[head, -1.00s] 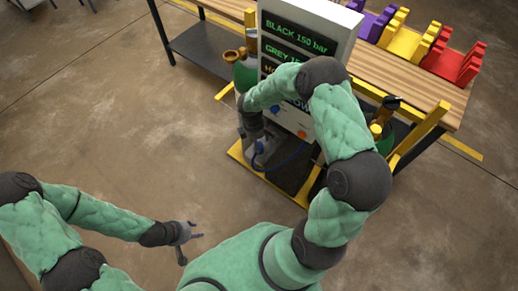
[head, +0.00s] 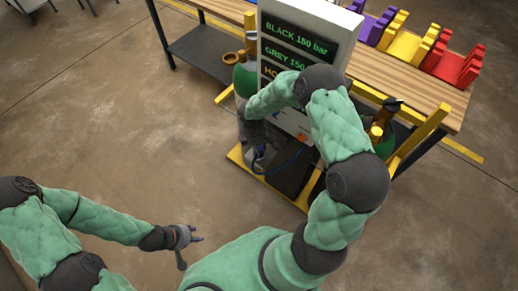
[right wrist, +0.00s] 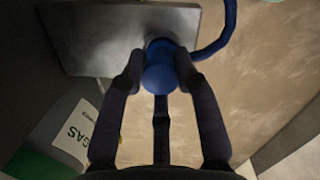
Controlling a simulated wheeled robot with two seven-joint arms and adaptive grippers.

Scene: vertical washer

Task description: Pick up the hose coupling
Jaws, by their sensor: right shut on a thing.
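The blue hose coupling (right wrist: 158,74) is between the fingertips of my right gripper (right wrist: 160,70) in the right wrist view. The fingers are closed against its sides. A blue hose (right wrist: 225,35) curves beside it. In the head view the blue hose (head: 288,163) loops at the front of the cart, and my right gripper (head: 256,158) is mostly hidden by its arm. Whether the coupling is clear of the surface below it, I cannot tell. My left gripper (head: 190,250) is open and empty over bare floor.
A yellow-framed cart (head: 236,155) carries green cylinders (head: 246,78) and a panel with a lit display (head: 300,40). A wooden bench (head: 395,68) behind it holds purple, yellow and red stands. A grey plate (right wrist: 90,35) lies near the coupling. The floor at left is clear.

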